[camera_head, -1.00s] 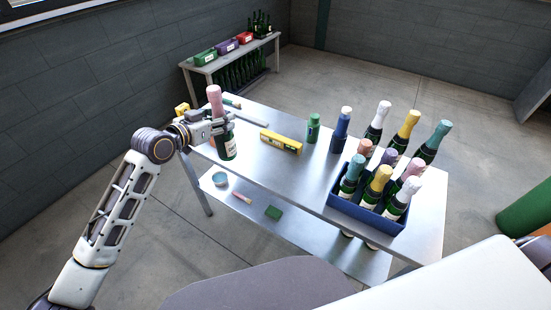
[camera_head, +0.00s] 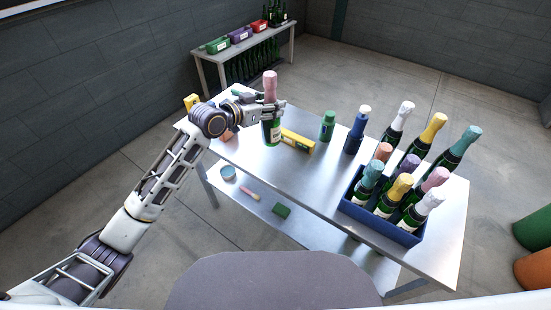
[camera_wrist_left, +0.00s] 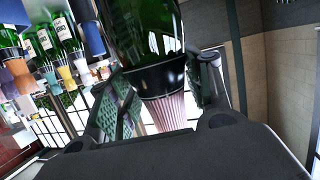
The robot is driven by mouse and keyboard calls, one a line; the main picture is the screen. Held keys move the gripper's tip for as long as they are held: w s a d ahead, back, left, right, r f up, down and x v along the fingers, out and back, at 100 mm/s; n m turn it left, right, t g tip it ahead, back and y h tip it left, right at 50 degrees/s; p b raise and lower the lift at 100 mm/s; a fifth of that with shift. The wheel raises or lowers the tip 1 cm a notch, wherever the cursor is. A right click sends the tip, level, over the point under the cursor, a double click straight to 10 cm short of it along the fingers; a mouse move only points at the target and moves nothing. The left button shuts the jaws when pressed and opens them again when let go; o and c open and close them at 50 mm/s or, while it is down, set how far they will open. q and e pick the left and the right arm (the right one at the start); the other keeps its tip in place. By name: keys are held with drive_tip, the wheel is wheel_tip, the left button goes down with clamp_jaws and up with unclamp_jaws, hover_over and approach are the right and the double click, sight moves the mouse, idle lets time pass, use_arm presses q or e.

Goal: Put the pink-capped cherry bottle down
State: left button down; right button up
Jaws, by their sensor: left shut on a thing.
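The pink-capped bottle (camera_head: 271,132) is dark green with a tall pink foil cap. My right gripper is not in view.
A blue crate (camera_head: 382,224) of capped bottles stands at the table's right. Behind it is a row of loose capped bottles. A green bottle (camera_head: 327,127) and a blue one (camera_head: 357,130) stand mid-table. The front middle of the tabletop is clear.

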sight(271, 129)
use_arm(q)
drive_tip(key=shift+r, duration=0.15)
drive_tip(key=shift+f, duration=3.1)
drive_tip(key=shift+f, duration=1.95)
drive_tip(key=c, duration=0.6)
unclamp_jaws()
drive_tip(key=shift+s+f, duration=0.1)
